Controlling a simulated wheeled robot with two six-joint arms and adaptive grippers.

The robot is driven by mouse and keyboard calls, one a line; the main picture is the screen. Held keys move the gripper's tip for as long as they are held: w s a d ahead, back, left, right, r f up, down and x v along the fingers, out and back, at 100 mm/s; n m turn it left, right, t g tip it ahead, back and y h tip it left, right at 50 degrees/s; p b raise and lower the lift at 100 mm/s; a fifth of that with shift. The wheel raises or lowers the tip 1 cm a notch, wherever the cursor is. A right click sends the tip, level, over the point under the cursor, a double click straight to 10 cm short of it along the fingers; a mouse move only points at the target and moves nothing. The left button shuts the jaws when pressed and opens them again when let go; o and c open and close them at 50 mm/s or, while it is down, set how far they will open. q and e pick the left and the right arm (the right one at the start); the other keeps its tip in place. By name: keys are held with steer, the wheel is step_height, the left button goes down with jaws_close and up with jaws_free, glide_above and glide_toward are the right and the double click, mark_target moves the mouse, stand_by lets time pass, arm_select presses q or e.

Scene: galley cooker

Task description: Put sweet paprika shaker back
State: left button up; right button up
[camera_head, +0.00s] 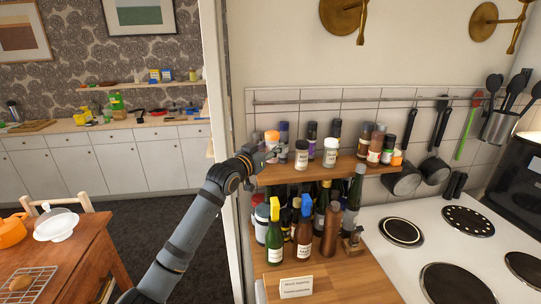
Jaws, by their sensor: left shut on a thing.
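My left gripper (270,152) is at the left end of the upper spice shelf (320,171), its arm reaching up from the bottom. It is shut on a small shaker with an orange-red top (272,137), which I take to be the sweet paprika shaker; its label is not readable. The gripper hides the shaker's lower part, so I cannot tell whether it touches the shelf. Other shakers stand along the shelf, including white-labelled ones (301,155) just to the right and a brown group (376,146) at the right end. My right gripper is not in view.
Bottles (274,237) crowd the lower level beneath the shelf. A small sign (297,287) stands on the wooden counter. The white cooker (401,232) is at the right, with pans (403,180) hanging behind it. A door frame (220,110) rises close left of the gripper.

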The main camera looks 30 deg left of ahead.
arm_select(q)
step_height(320, 180, down, 3)
steer(key=shift+w+f+p, duration=0.15)
steer(key=shift+p, duration=0.8)
steer(key=shift+a+f, duration=0.1)
steer(key=shift+f, duration=0.05)
steer(key=shift+f, duration=0.1)
steer(key=o, duration=1.2)
